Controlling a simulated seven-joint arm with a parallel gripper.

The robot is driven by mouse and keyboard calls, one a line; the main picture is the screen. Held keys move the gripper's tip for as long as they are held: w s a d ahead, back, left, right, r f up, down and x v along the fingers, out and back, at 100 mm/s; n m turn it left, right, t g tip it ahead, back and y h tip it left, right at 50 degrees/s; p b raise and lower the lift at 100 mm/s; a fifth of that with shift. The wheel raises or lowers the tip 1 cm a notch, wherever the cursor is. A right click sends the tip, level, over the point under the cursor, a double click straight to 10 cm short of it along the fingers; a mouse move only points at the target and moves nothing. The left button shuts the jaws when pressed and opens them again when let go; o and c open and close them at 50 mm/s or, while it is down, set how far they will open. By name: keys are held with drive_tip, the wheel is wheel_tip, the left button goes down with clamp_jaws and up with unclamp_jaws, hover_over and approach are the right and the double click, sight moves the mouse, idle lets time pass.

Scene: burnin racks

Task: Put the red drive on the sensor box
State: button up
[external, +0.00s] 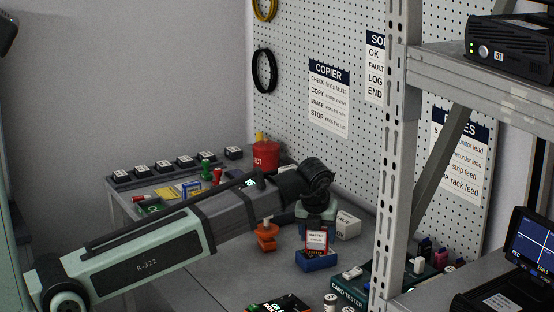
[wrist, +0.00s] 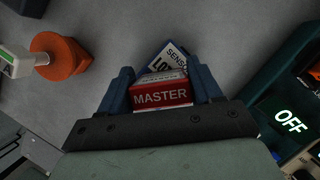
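The red drive (wrist: 162,95), labelled MASTER, sits between the two blue fingers of my gripper (wrist: 163,88) in the wrist view, with a finger against each side. In the external view the red drive (external: 316,242) hangs upright below my gripper (external: 316,222), its white label facing the camera. The blue sensor box (external: 316,262) is directly under it on the bench. The sensor box (wrist: 151,54) also shows past the drive in the wrist view, turned at an angle to it and partly hidden. I cannot tell whether the drive touches the box.
An orange knob-like object (external: 266,238) stands just left of the box. A white block (external: 347,225) sits behind right. The card tester (external: 352,290) and a metal rack post (external: 390,150) are to the right. A red canister (external: 266,157) stands at the back.

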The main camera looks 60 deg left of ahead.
drive_tip(key=o, duration=0.4)
drive_tip(key=shift+o, duration=0.2)
drive_tip(key=v, duration=1.2)
drive_tip(key=shift+r, duration=0.2)
